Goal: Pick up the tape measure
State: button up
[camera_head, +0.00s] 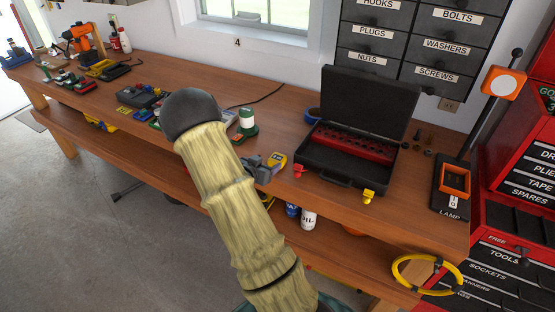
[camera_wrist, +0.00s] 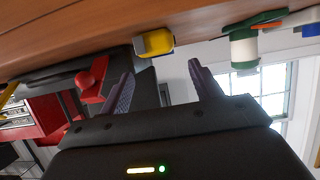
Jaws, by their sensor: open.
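The tape measure (camera_head: 278,160) is a small yellow block with a dark grey face. It lies near the front edge of the workbench, left of the black case. In the wrist view the yellow tape measure (camera_wrist: 154,43) is just beyond the gap between my fingers. My gripper (camera_head: 264,168) is beside it in the head view, at the bench's front edge, partly hidden by my arm. The wrist view shows my gripper (camera_wrist: 161,66) with its two fingers wide apart and nothing between them.
An open black case (camera_head: 345,168) with a red insert stands just right, with a red piece (camera_head: 299,171) and a yellow piece (camera_head: 369,196) at its front. A green-and-white lantern-like item (camera_head: 246,123) stands behind to the left. The bench (camera_head: 315,205) front strip is mostly clear.

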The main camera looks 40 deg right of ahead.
aim_at(275, 160)
jog(key=shift+x, duration=1.65)
jog(key=shift+s+f+p+x, duration=0.15)
jog(key=shift+p+x, duration=0.25)
jog(key=shift+x, duration=0.45)
jog(key=shift+f+p+x, duration=0.15)
jog(key=shift+p+x, duration=0.3)
jog(key=shift+x, duration=0.45)
jog(key=shift+s+f+p+x, duration=0.15)
jog(key=shift+p+x, duration=0.25)
jog(key=shift+x, duration=0.45)
jog(key=shift+a, duration=0.1)
jog(key=c, duration=0.8)
jog(key=shift+r, duration=0.1)
